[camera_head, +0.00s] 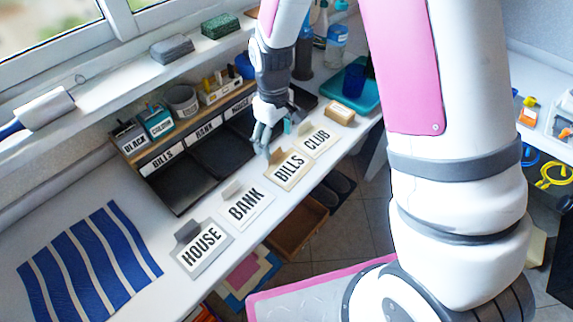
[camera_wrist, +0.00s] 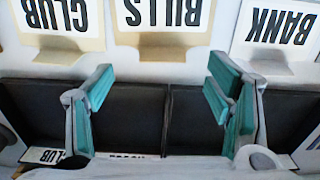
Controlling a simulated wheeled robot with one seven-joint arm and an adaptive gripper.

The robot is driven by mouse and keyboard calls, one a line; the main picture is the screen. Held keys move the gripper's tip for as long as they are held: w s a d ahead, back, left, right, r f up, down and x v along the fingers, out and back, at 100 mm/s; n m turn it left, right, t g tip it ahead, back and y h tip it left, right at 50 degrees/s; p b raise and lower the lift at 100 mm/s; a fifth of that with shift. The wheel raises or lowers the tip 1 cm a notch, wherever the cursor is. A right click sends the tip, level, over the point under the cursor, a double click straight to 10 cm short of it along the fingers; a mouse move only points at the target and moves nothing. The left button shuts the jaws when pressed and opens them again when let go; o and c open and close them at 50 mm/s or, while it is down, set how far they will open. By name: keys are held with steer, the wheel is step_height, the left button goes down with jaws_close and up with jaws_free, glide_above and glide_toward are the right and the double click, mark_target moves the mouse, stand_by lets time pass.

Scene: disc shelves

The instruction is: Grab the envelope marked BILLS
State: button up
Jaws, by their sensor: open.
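The BILLS envelope (camera_head: 287,172), cream with a tan flap, lies on the white counter between the BANK envelope (camera_head: 245,208) and the CLUB envelope (camera_head: 316,142). In the wrist view the BILLS envelope (camera_wrist: 162,40) is upside down at the top middle, partly cut off by the frame edge. My gripper (camera_head: 265,148) hangs above the counter, just left of the BILLS envelope. In the wrist view my gripper (camera_wrist: 158,92) has its teal-padded fingers wide apart with nothing between them. They show over the dark compartments, short of the envelope.
A dark organiser tray (camera_head: 180,188) with BILLS, BANK and HOUSE labels stands behind the envelopes. The HOUSE envelope (camera_head: 202,247) lies at the front left. A blue striped cloth (camera_head: 88,262) is further left.

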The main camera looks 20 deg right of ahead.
mark_target(274, 152)
steer(key=f, duration=0.4)
steer(key=shift+a+f, duration=0.25)
steer(key=shift+f, duration=0.15)
steer(key=c, duration=0.8)
